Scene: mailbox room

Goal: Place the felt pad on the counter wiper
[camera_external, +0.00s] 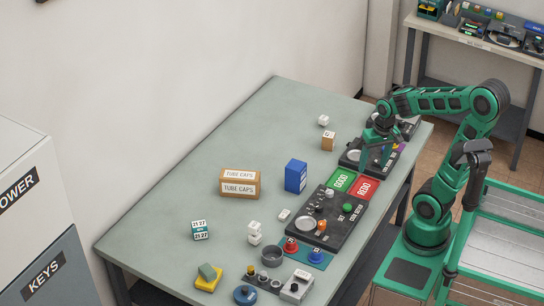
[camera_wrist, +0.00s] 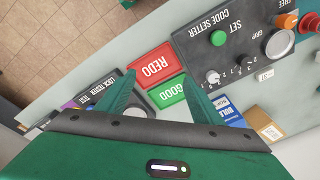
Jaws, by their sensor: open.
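No piece is labelled as the felt pad or the counter wiper. At the near left of the counter in the external view, a grey-green block (camera_external: 207,270) rests on a flat yellow piece (camera_external: 207,284). I cannot tell which of them, if either, is the pad or the wiper. My gripper (camera_external: 376,160) is open, with nothing seen between its fingers, over the far right part of the counter. In the wrist view my open gripper (camera_wrist: 159,80) has its fingers apart in front of the green GOOD plate (camera_wrist: 169,92) and the red REDO plate (camera_wrist: 152,66).
The counter (camera_external: 170,220) is crowded along its right edge. A code setter (camera_external: 325,217) lies near the plates. A tube caps box (camera_external: 239,184), a blue box (camera_external: 296,176), white cubes (camera_external: 254,233) and a dark cup (camera_external: 271,256) stand around. The left-middle surface is mostly free.

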